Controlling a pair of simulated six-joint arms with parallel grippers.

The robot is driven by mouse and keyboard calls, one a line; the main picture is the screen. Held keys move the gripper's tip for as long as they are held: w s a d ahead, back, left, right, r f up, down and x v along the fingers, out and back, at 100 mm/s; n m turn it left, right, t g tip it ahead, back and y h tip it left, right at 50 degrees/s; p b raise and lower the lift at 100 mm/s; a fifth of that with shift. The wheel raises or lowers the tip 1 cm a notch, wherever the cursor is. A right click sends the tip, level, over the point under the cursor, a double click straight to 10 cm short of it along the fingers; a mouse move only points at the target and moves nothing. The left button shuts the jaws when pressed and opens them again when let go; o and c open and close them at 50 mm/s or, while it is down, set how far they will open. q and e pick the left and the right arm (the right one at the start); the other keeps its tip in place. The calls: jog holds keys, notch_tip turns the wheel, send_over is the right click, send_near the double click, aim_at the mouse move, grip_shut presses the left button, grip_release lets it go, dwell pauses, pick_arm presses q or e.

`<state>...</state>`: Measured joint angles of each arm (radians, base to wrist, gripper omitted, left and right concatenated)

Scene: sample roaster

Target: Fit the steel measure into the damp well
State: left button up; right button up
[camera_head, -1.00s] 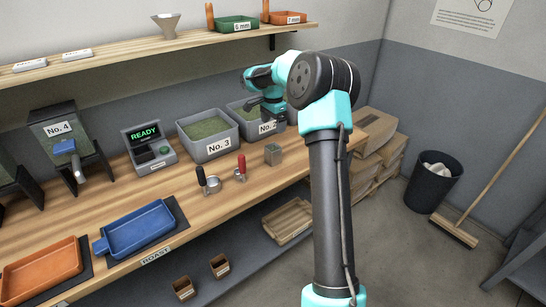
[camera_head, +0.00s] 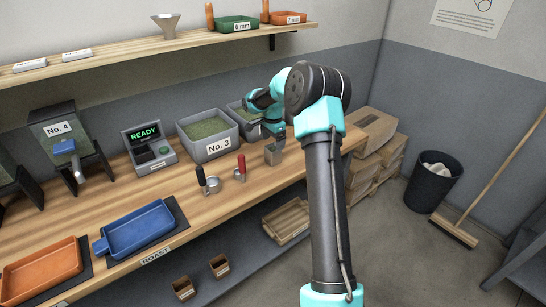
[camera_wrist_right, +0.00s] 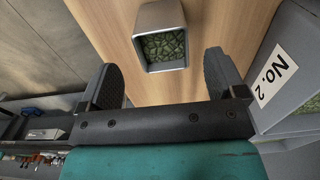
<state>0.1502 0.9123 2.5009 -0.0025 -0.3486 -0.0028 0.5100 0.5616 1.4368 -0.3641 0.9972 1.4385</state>
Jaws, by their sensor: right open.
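A small square steel measure (camera_head: 272,157) stands upright on the wooden bench, right of the red-handled scoop. In the right wrist view the measure (camera_wrist_right: 147,20) holds green beans and lies ahead of the gap between my fingers. My right gripper (camera_head: 276,138) is just above and beside it. Its two fingers (camera_wrist_right: 160,65) are spread wide, with nothing gripped; I cannot tell whether either touches the measure. The damp well cannot be picked out with certainty; a grey unit with a READY display (camera_head: 150,147) stands at the back. My left gripper is not in view.
The No. 3 bin (camera_head: 211,149) stands left of my right gripper; the No. 2 bin (camera_wrist_right: 290,75) is close beside it. A black-handled scoop (camera_head: 208,184) and a red-handled scoop (camera_head: 240,172) stand nearby. A blue tray (camera_head: 138,229) lies at the front left.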

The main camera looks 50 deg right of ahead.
aim_at(273, 147)
notch_tip(273, 147, down, 4)
jog(key=shift+w+d+f, duration=0.1)
jog(key=shift+d, duration=0.05)
dwell(0.5)
jog(key=c, duration=1)
jog(key=s+a+r, duration=0.1)
jog(key=s+a, duration=0.2)
jog(key=a, duration=0.1)
jog(key=s+a+r, duration=0.2)
jog(key=s+a, duration=0.2)
jog(key=s+a+r, duration=0.2)
jog(key=s+a, duration=0.1)
jog(key=a, duration=0.1)
jog(key=shift+s+a, duration=0.15)
jog(key=shift+s, duration=0.05)
dwell(0.5)
